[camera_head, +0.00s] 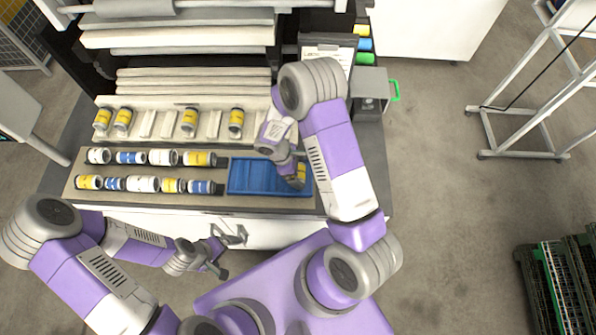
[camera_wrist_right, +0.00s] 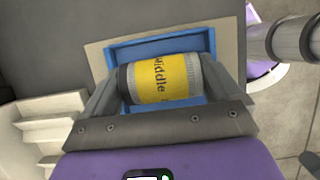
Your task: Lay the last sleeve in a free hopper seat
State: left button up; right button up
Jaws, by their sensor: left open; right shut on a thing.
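The sleeve (camera_wrist_right: 166,80), yellow with "Middle" on it and grey and black ends, is between the fingers of my right gripper (camera_wrist_right: 165,85). In the head view the sleeve (camera_head: 301,171) shows partly at the right end of the blue tray (camera_head: 232,187). I cannot tell whether it touches the tray floor. The white hopper (camera_head: 157,138) holds several yellow-banded sleeves (camera_head: 190,119) upright in the picture. Seats between them and at its right are empty; the far right is partly hidden by my right arm. My left gripper (camera_head: 222,258) is open and empty, in front of the counter.
Two rows of yellow, blue and white rollers (camera_head: 143,184) lie on the counter left of the tray. A clipboard (camera_head: 327,50) and coloured bins (camera_head: 364,45) are behind. Slatted bars rise behind the hopper.

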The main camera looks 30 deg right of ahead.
notch_tip(320, 180, up, 9)
jog(key=shift+f, duration=0.15)
jog(key=shift+w+m, duration=0.15)
jog(key=shift+m, duration=0.25)
jog(key=shift+w+a+m+g, duration=0.1)
jog(key=shift+w+m+g, duration=0.15)
jog(key=shift+m, duration=0.25)
jog(key=w+f+m+y+b, duration=0.1)
jog(key=w+m+y+b, duration=0.1)
jog(key=m, duration=0.6)
jog(key=w+d+f+m+t+y+b, duration=0.1)
jog(key=w+m+y+b, duration=0.2)
jog(key=w+m+y, duration=0.2)
jog(key=w+f+m+t+y+b, duration=0.1)
jog(key=w+m+y, duration=0.3)
jog(key=m, duration=0.9)
jog(key=shift+w+d+f+b, duration=0.2)
jog(key=shift+w+b, duration=0.25)
jog(key=shift+w, duration=0.3)
jog(key=shift+w+d+f+b, duration=0.1)
jog(key=shift+w+d+b, duration=0.1)
jog(key=shift+w+b, duration=0.4)
jog(key=w+d+r+m+t+b, duration=0.2)
jog(key=w+d+m+t, duration=0.3)
jog(key=m, duration=0.3)
jog(key=f+b, duration=0.4)
jog(key=f, duration=0.1)
jog(key=shift+w+a+f, duration=0.1)
jog(key=shift+a+f, duration=0.1)
jog(key=o, duration=1)
